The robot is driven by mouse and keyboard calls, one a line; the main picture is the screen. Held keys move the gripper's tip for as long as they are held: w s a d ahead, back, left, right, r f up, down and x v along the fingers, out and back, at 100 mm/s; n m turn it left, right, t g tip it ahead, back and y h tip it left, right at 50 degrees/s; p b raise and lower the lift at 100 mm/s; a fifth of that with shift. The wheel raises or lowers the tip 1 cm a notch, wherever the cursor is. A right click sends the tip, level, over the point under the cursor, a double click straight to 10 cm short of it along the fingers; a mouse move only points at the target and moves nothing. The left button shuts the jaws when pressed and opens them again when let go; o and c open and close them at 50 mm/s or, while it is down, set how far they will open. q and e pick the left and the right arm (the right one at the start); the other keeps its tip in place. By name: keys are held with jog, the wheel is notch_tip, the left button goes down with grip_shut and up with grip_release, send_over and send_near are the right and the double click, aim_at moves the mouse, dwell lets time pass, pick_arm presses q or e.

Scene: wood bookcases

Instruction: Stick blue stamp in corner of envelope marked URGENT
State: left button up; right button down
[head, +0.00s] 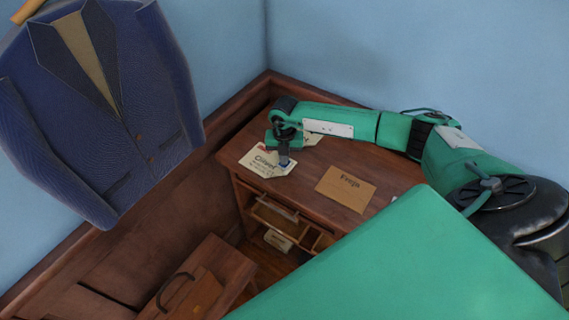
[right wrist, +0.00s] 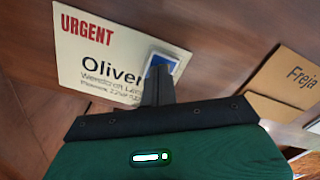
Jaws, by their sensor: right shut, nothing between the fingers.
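The cream envelope (head: 256,160) marked URGENT, with the name Oliver, lies on the wooden desk; it also shows in the right wrist view (right wrist: 95,55). The blue stamp (right wrist: 164,61), with a pale border, appears to lie on the envelope near its upper right corner. My right gripper (right wrist: 159,72) is shut with nothing between its fingers. Its fingertips are right at the stamp and hide part of it; I cannot tell whether they touch. In the head view the right gripper (head: 284,160) is over the envelope's right end. My left gripper is not in view.
A brown envelope (head: 345,189) marked Freja lies to the right on the desk (head: 300,182). Another paper (head: 311,140) lies behind my gripper. Open compartments (head: 275,212) are below the desktop.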

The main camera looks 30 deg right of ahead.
jog(key=shift+s, duration=0.1)
jog(key=shift+r+p, duration=0.65)
jog(key=shift+r, duration=0.15)
jog(key=shift+r+p, duration=1.65)
jog(key=shift+r, duration=1.05)
